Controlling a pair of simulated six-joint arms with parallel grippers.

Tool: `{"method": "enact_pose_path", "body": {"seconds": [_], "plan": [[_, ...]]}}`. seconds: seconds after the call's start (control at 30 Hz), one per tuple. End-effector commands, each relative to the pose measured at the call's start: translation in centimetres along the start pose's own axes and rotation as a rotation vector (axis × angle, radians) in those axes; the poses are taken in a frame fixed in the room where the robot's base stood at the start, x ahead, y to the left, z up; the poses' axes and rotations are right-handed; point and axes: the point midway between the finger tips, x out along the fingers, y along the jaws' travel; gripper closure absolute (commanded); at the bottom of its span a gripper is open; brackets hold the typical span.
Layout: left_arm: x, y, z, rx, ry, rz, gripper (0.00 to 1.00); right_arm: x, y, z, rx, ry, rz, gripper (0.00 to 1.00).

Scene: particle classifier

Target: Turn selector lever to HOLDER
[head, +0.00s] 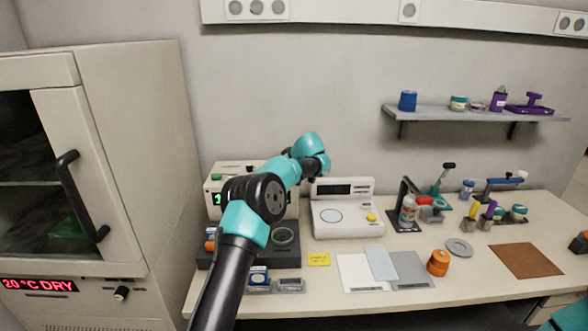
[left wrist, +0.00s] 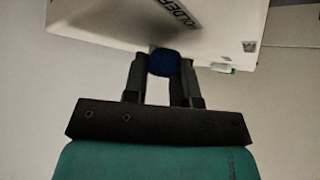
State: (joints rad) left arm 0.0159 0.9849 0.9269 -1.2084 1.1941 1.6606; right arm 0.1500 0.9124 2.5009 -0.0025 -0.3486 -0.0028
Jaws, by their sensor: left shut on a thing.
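The selector lever's round dark-blue knob (left wrist: 165,62) sits between the two fingers of my left gripper (left wrist: 164,70), which are shut on it. The knob stands at a pale device (left wrist: 105,25) with a label reading HOLDER, seen turned in the left wrist view, just above the knob. In the head view a beige device (head: 215,184) with a green display stands at the back left of the bench, partly covered by my left arm. The lever and my left fingertips are hidden there. My right gripper is not in view.
A white instrument (head: 345,222) with a round plate and yellow button stands right of my left arm. A black base (head: 285,258) lies under the arm. Bottles and tools stand farther right, near a brown mat (head: 526,260). A shelf (head: 470,112) hangs above. A cabinet (head: 140,150) stands left.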

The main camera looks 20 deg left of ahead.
Motion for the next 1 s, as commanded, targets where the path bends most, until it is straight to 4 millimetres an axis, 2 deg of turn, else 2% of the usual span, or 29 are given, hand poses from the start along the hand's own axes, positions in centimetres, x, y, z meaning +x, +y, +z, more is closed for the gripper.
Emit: {"method": "enact_pose_path", "body": {"seconds": [0.3, 0.33, 0.57, 0.87, 1.0], "plan": [[0.09, -0.01, 0.16, -0.002, -0.003, -0.002, 1.00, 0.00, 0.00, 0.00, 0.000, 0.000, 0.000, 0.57], [0.09, -0.01, 0.17, -0.002, -0.003, -0.002, 0.73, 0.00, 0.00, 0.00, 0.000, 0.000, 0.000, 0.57], [0.05, -0.01, 0.08, -0.002, -0.002, -0.001, 0.51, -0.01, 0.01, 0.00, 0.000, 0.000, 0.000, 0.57], [-0.08, -0.01, 0.03, -0.001, -0.001, -0.001, 0.49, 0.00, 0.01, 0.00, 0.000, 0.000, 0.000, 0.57], [-0.87, 0.01, 0.02, -0.001, -0.001, 0.000, 0.49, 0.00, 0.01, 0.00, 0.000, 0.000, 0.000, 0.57]]}}
